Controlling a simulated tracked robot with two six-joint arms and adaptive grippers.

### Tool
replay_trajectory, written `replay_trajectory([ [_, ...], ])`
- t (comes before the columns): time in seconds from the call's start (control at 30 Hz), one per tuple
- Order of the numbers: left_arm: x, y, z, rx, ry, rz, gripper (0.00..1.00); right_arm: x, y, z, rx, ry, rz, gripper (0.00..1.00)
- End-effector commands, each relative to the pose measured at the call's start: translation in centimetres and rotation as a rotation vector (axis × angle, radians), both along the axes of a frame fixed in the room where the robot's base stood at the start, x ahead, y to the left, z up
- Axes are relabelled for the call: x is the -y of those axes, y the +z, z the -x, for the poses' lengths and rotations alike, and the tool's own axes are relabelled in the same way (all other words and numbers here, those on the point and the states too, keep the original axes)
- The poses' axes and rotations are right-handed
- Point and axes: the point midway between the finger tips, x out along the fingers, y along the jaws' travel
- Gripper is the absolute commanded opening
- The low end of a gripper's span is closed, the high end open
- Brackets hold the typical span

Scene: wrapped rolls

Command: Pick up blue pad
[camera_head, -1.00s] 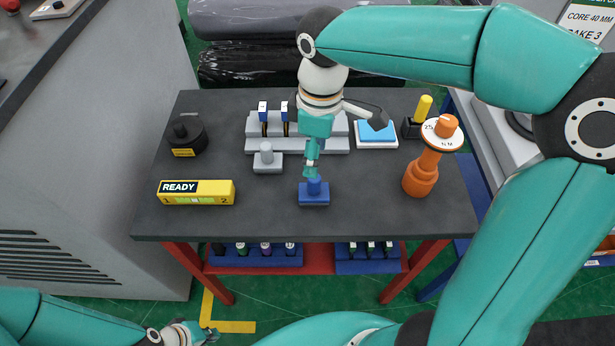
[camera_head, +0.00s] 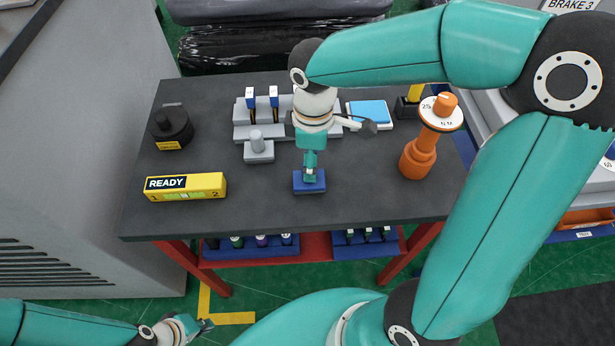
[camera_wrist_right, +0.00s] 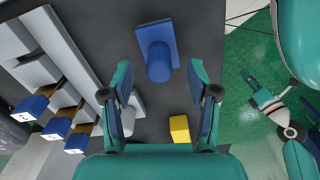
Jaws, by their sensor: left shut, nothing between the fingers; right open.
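A dark blue block with a round knob (camera_head: 310,188) lies near the front middle of the dark table. In the right wrist view the blue block (camera_wrist_right: 155,35) lies beyond the fingertips, its knob pointing toward the gap. My right gripper (camera_head: 311,170) is open just above the block and hides its knob in the head view; whether they touch I cannot tell. A flat light-blue pad (camera_head: 368,110) lies on a white tray at the back right of the table. My left gripper (camera_head: 205,325) is shut and empty, low at the front left, off the table.
A yellow READY box (camera_head: 185,187) and a black round device (camera_head: 171,127) stand at left. A grey knobbed block (camera_head: 258,147) and a grey rack (camera_head: 243,118) are behind the blue block. An orange torque tool (camera_head: 424,145) stands at right. The front right tabletop is clear.

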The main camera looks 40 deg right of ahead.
Motion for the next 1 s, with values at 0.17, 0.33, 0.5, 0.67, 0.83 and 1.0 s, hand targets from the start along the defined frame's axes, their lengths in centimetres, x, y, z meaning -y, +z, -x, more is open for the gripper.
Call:
replay_trajectory([
  [0.17,0.0,0.4,0.0,0.0,0.0,0.0,0.0,-0.1,-1.9,-0.3,-0.006,0.0,0.001,0.6],
  [0.33,0.0,0.5,0.0,0.0,0.0,0.0,0.0,-0.2,-4.3,-0.5,-0.005,-0.001,0.001,0.6],
  [0.5,0.0,0.5,0.0,0.0,0.0,0.0,0.0,-0.2,-5.1,-0.5,-0.001,-0.001,-0.001,0.6],
  [0.67,0.0,0.5,0.0,0.0,0.0,0.0,0.0,-0.2,-5.1,-0.6,0.0,-0.001,0.0,0.6],
  [0.83,0.0,0.5,0.0,0.0,0.0,0.0,0.0,-0.2,-5.0,-0.6,0.0,-0.001,0.0,0.31],
  [1.0,0.0,0.5,0.0,0.0,0.0,0.0,0.0,-0.2,-5.0,-0.6,0.0,-0.001,0.0,0.03],
])
